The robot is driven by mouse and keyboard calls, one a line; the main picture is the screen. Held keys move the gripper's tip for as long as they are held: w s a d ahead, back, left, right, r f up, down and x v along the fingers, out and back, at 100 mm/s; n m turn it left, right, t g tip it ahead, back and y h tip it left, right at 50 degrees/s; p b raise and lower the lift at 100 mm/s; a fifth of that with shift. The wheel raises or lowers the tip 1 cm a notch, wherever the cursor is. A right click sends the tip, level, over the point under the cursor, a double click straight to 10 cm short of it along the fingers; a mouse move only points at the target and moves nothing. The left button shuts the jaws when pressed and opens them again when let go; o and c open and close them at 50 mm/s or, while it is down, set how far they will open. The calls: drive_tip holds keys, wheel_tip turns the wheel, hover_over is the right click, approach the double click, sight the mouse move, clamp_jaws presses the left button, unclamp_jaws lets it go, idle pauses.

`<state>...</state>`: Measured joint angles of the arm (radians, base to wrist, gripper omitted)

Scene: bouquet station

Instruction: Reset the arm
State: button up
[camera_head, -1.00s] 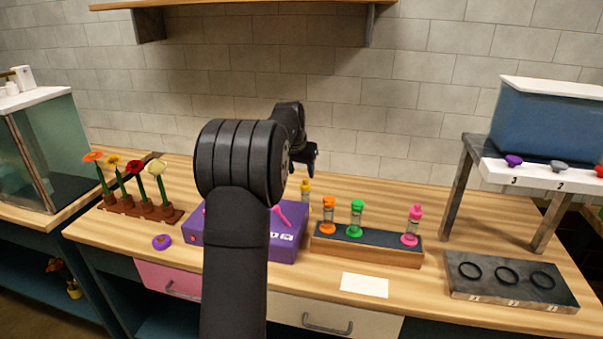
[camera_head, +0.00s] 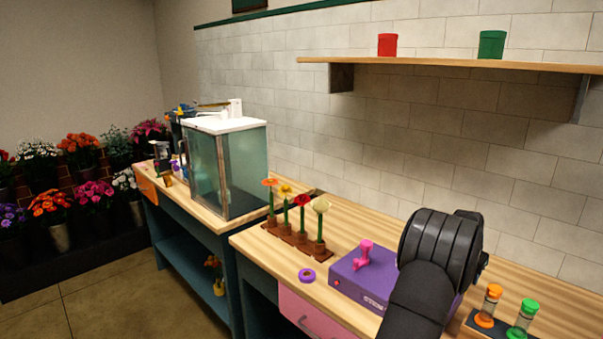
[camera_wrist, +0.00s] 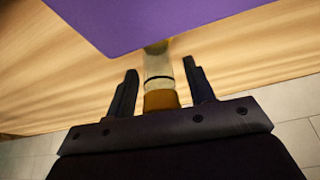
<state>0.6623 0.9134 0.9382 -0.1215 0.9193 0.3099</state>
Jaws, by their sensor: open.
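My arm rises at the lower right of the head view, in front of the purple box (camera_head: 345,283) with a pink lever. The arm hides my gripper there. In the wrist view my gripper (camera_wrist: 160,82) is open, its two dark fingers apart. A clear vial with an amber-yellow end (camera_wrist: 161,99) shows between the fingers, with a gap visible on each side. The wrist view does not show how far it is from the fingers. The purple box's edge (camera_wrist: 150,18) fills the top of that view.
An orange-capped vial (camera_head: 488,305) and a green-capped vial (camera_head: 522,318) stand right of my arm. Several potted flowers (camera_head: 298,225) and a purple ring (camera_head: 307,275) are left of the box. A glass tank (camera_head: 235,170) stands farther left. A shelf (camera_head: 450,65) hangs above.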

drive_tip(key=shift+r, duration=2)
